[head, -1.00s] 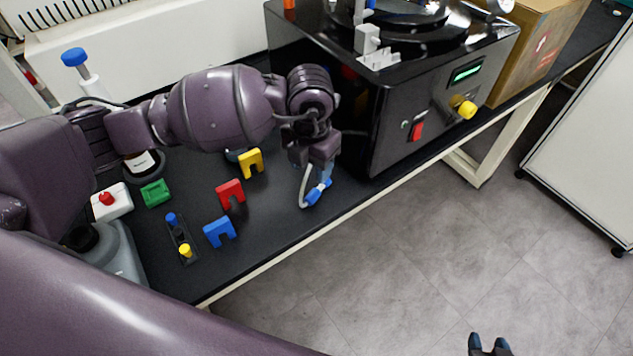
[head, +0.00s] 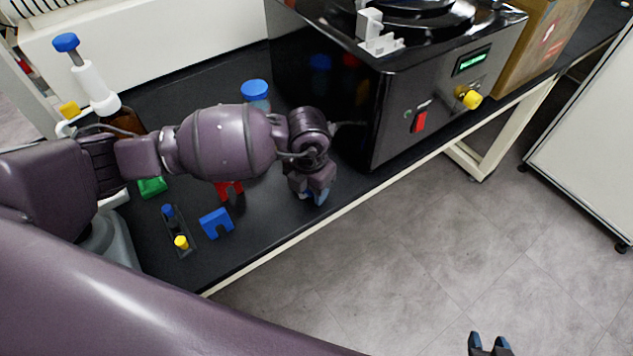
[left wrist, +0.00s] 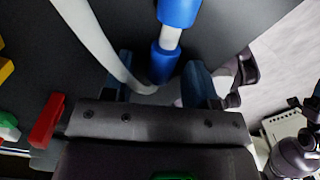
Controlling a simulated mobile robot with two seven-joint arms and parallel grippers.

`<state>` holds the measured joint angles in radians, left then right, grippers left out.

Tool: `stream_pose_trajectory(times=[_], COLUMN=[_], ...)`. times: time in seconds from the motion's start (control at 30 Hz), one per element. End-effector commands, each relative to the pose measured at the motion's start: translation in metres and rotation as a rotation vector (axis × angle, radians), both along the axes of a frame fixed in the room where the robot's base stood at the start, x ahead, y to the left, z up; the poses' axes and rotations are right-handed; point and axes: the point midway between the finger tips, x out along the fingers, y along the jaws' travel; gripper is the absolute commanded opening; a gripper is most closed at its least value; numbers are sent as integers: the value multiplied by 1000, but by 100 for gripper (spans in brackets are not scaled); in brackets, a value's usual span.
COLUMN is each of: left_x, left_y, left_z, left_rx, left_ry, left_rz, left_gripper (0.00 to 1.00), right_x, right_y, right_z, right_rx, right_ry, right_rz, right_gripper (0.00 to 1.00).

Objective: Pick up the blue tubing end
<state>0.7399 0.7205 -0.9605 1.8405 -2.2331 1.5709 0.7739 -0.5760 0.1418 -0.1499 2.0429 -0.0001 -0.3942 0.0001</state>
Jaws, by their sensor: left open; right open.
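The blue tubing end (left wrist: 163,62) shows in the left wrist view as blue sleeves joined by a short pale section. A pale tube (left wrist: 92,42) curves beside it to the left. My left gripper (left wrist: 160,76) is open, with the nearer blue sleeve between its two fingers; contact cannot be told. In the head view my left gripper (head: 312,193) points down at the bench's front edge and hides most of the tubing. My right gripper (head: 489,344) is open and empty over the floor at the bottom.
The black bench (head: 262,228) holds a blue U-shaped block (head: 216,223), a red block (head: 229,190) partly behind my arm, a green block (head: 153,187) and a small holder (head: 188,252). The dark freeze dryer (head: 397,118) stands close right of my left gripper.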

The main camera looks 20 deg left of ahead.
Motion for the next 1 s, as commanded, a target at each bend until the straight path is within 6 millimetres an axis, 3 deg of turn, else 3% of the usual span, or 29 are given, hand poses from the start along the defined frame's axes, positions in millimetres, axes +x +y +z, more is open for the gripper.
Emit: stream_pose_trajectory(times=[0.17,0.5,0.83,1.0], left_x=[0,0,1,1], left_y=[0,0,0,0], left_z=[1,1,4,22], left_rx=[0,0,0,-1], left_ry=[-1,-1,-2,-5], left_rz=[0,0,0,0], left_gripper=[50,0,0,0], right_x=[3,3,1,1], right_y=[1,0,-2,-3], right_z=[3,3,3,7], right_rx=[3,-2,-9,-9], right_ry=[-8,-7,-4,-6], right_rz=[0,3,8,7], right_gripper=[43,43,43,43])
